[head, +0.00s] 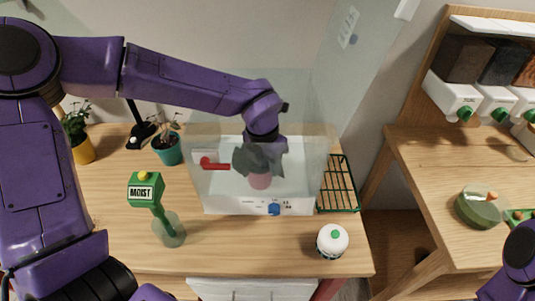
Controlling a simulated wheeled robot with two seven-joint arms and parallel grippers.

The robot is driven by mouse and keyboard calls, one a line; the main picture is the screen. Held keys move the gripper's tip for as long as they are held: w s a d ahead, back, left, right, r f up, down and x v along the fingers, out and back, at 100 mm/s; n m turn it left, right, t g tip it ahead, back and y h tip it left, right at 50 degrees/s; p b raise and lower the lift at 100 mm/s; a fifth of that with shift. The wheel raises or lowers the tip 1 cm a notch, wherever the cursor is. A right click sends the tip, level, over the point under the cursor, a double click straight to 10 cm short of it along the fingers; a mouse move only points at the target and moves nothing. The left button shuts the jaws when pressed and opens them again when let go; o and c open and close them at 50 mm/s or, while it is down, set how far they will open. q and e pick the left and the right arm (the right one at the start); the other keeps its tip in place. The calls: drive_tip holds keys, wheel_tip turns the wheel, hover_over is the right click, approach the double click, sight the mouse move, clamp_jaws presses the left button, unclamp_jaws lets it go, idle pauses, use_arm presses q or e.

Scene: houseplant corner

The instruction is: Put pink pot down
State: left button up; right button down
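The pink pot (261,181) is inside a clear-walled box (210,135) with a white base, near the middle of the table. Dark grey shapes, perhaps leaves, cover its top. My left gripper (262,158) reaches down into the box from above, right over the pot. Its fingertips are hidden among the dark shapes, so I cannot tell whether they close on the pot. I also cannot tell whether the pot touches the box floor. Part of my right arm shows at the lower right corner; its gripper is out of view.
A green moisture meter (146,190) stands in a glass at the front left. A white round jar (332,241) is at the front right. A green wire rack (339,184) lies right of the box. A teal pot (168,152) and a yellow pot (82,150) stand at the left.

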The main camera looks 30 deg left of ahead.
use_arm(q)
wheel_tip(320, 180, up, 11)
drive_tip(key=s, duration=0.1)
drive_tip(key=shift+s+a+r, duration=0.2)
drive_tip(key=shift+s+a, duration=0.1)
drive_tip(key=shift+s, duration=0.1)
